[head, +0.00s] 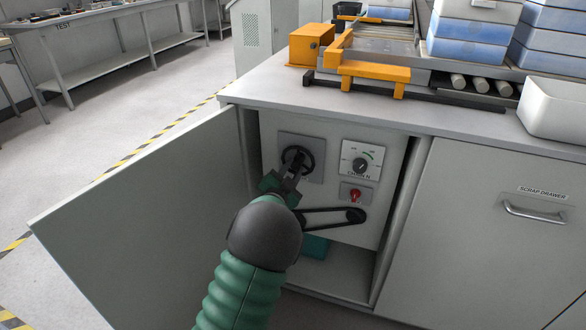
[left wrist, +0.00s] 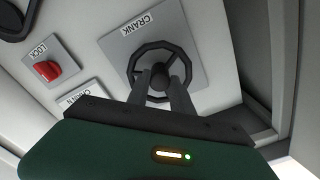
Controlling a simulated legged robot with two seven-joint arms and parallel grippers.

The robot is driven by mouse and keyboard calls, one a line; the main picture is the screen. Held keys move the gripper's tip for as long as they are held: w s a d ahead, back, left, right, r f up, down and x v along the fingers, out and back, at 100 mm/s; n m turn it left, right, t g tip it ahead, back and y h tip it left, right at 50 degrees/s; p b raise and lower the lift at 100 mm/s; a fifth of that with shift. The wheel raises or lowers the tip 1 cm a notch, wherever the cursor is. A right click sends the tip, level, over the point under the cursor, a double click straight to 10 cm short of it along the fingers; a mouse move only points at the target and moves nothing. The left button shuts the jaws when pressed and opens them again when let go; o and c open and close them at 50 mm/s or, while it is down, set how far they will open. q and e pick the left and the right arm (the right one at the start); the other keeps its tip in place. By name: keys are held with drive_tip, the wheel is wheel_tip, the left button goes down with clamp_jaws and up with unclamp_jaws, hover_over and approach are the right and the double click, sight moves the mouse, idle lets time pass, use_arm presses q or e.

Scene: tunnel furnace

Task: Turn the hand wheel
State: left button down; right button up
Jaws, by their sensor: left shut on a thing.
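The black hand wheel (head: 309,157) sits on a grey plate on the panel inside the open cabinet. In the left wrist view the same wheel (left wrist: 160,44) shows its spokes, under a label reading CRANK. My left gripper (head: 295,167) reaches into the cabinet. Its two fingers (left wrist: 160,85) are shut on the wheel at its middle, one on each side of the hub. The gripper and arm hide the lower part of the wheel in the head view. My right gripper is not in view.
Right of the wheel are a dial (head: 361,164) and a red LOCK knob (head: 355,195). A black belt (head: 335,214) runs below them. The open door (head: 140,205) stands to the left. A scrap drawer (head: 505,225) is at the right, with a conveyor and bins on top.

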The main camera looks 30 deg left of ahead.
use_arm(q)
drive_tip(key=m+p, duration=0.1)
drive_tip(key=m, duration=0.5)
drive_tip(key=shift+d+f, duration=0.1)
drive_tip(key=shift+f, duration=0.05)
drive_tip(key=shift+f+m+p, duration=0.1)
drive_tip(key=shift+m+p, duration=0.2)
drive_tip(key=shift+m, duration=0.7)
drive_tip(key=shift+f+m, duration=0.1)
drive_tip(key=shift+m, duration=0.2)
drive_tip(key=c, duration=1.1)
unclamp_jaws()
drive_tip(key=shift+r, duration=0.2)
drive_tip(key=shift+s, duration=0.1)
drive_tip(key=shift+s+r, duration=0.1)
drive_tip(key=shift+s, duration=0.15)
drive_tip(key=p+v, duration=0.5)
drive_tip(key=v, duration=1.1)
drive_tip(key=shift+s, duration=0.15)
